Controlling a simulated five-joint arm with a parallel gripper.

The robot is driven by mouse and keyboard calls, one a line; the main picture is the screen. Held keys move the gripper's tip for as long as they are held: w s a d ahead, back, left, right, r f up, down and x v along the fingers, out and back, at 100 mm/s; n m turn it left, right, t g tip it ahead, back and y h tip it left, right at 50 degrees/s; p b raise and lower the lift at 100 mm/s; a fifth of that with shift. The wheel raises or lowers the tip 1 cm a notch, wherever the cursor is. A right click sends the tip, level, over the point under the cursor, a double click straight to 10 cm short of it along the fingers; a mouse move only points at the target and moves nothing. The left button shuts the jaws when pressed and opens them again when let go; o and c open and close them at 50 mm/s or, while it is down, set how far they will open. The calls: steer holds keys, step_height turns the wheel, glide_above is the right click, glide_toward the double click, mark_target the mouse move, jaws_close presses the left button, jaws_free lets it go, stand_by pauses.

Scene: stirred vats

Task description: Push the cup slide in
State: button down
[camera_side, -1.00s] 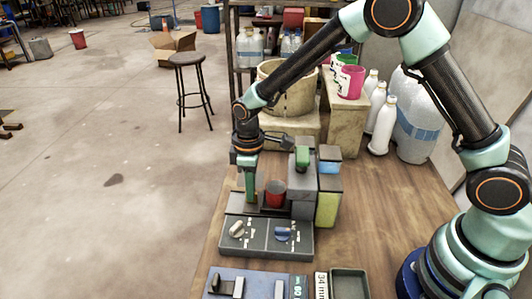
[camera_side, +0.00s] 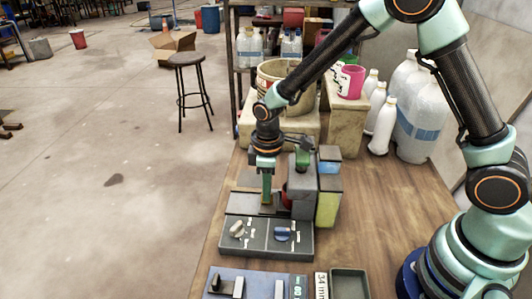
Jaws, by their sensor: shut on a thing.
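My gripper (camera_side: 267,192) points down on the left side of the grey dispenser machine (camera_side: 301,189). It is shut on a narrow green upright piece, seemingly the handle of the cup slide; its lower end is hard to make out. The red cup (camera_side: 287,200) is close to the right of my gripper, at the grey housing, and only a small part of it shows. The slide under the cup is mostly hidden.
A control panel with a pale knob (camera_side: 237,229) and a blue knob (camera_side: 282,234) is in front. A yellow-green container (camera_side: 327,209) stands right of the housing. White bottles (camera_side: 386,125) stand behind. The wooden table (camera_side: 385,215) is clear on the right.

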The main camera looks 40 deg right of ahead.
steer(key=shift+s+d, duration=0.15)
steer(key=shift+d, duration=0.05)
steer(key=c, duration=0.9)
jaws_free()
steer(key=shift+a+r, duration=0.1)
steer(key=shift+r, duration=0.5)
step_height(320, 180, up, 11)
